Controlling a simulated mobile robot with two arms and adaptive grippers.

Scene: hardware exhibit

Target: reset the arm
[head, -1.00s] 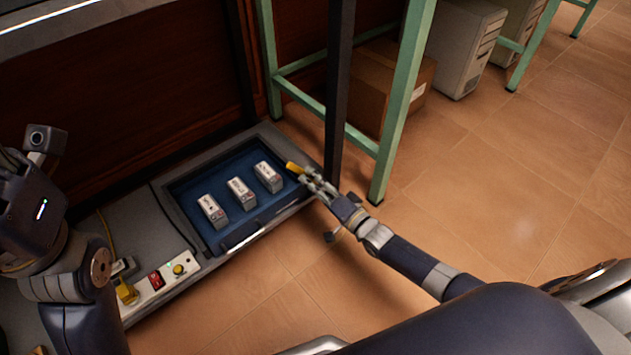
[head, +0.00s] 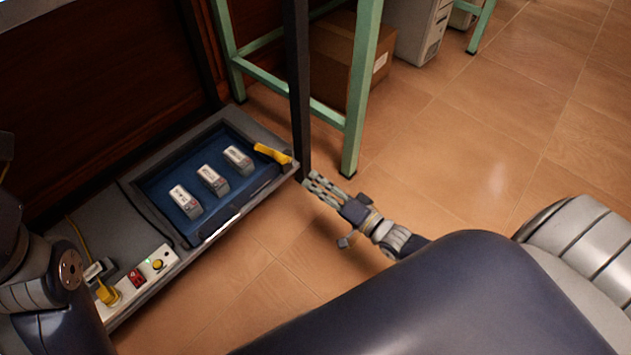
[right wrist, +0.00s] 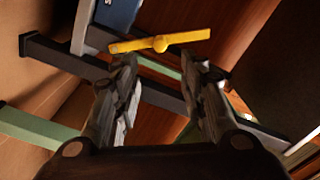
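My right gripper (head: 312,184) is open and empty, just off the right front corner of the grey case (head: 130,210). In the right wrist view its two fingers (right wrist: 162,75) are spread apart. A yellow lever (head: 272,153) sits on the case's right rim, a short gap from the fingertips.
Three small white blocks (head: 212,180) stand in the blue recess of the case. A panel with a red switch (head: 137,278) and yellow knob (head: 157,264) is at its front left. A green table frame (head: 357,100) and cardboard box (head: 340,50) stand behind. Floor to the right is clear.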

